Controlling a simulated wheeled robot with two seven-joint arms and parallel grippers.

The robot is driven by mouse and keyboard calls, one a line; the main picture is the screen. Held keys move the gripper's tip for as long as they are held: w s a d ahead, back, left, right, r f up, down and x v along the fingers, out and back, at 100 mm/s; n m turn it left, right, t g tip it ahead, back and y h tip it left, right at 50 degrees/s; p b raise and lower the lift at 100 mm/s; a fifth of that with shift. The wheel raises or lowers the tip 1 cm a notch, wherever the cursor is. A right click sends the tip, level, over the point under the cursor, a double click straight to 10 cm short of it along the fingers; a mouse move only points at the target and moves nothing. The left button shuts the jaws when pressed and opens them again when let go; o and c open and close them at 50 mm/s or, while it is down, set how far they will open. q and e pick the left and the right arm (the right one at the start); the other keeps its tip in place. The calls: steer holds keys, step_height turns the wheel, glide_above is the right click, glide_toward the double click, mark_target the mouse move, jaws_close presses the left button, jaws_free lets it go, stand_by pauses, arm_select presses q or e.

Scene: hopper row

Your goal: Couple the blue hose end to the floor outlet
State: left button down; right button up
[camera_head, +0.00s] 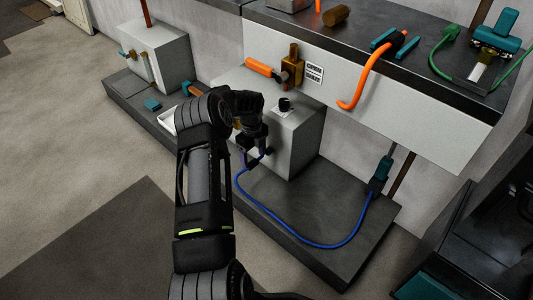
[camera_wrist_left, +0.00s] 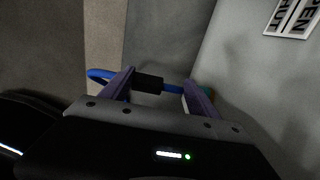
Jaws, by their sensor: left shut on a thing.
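My left gripper (camera_head: 253,160) is in front of the light grey box (camera_head: 307,139), above the dark plinth. In the left wrist view the gripper (camera_wrist_left: 160,84) is shut on the black sleeve (camera_wrist_left: 148,83) of the blue hose end, with blue on both sides of it. The blue hose (camera_head: 310,243) loops down over the plinth and up to a teal and dark fitting (camera_head: 379,178) at the right. A short black stub (camera_head: 284,104) stands on the box top; I cannot tell whether it is the floor outlet. My right gripper is not in view.
Above the box, a brass valve (camera_head: 292,71) with an orange handle sits beside an OPEN/SHUT sign (camera_head: 315,73). An orange hose (camera_head: 367,70) hangs over the dark worktop's front edge. The plinth (camera_head: 283,203) is mostly clear.

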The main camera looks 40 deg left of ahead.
arm_select(q)
steer(key=shift+w, duration=0.45)
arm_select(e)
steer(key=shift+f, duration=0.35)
arm_select(q)
steer(key=shift+s, duration=0.1)
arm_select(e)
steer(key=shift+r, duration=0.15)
arm_select(q)
steer(key=shift+s, duration=0.4)
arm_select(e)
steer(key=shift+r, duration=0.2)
